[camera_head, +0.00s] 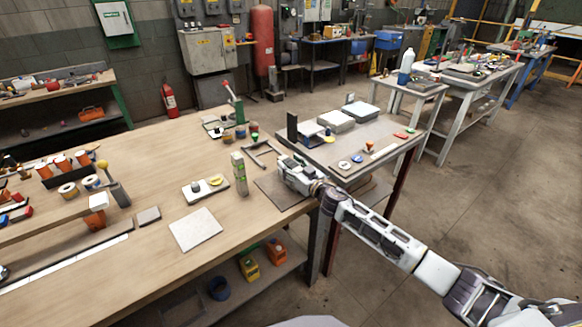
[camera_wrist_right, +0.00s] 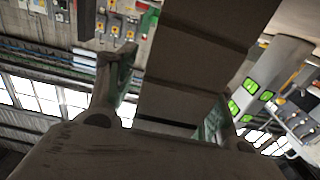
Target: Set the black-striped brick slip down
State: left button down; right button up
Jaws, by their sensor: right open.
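My right gripper (camera_head: 283,166) is over the near table's right corner, beside a dark flat plate (camera_head: 271,190). In the right wrist view my right gripper (camera_wrist_right: 165,105) is open. A grey-brown slab with dark cross stripes, seemingly the black-striped brick slip (camera_wrist_right: 180,75), extends out between its two fingers. A gap shows at the left finger; contact on the right side cannot be told. In the head view I cannot make out the slip; the gripper may hide it. My left gripper is not in view.
A grey post with green marks (camera_head: 239,173) stands just left of my gripper; it also shows in the right wrist view (camera_wrist_right: 262,85). A dark frame (camera_head: 262,154) lies behind.

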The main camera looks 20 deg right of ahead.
jog(key=shift+r, duration=0.1)
jog(key=shift+v, duration=5.9)
jog(key=shift+s+r, duration=0.1)
jog(key=shift+d, duration=0.1)
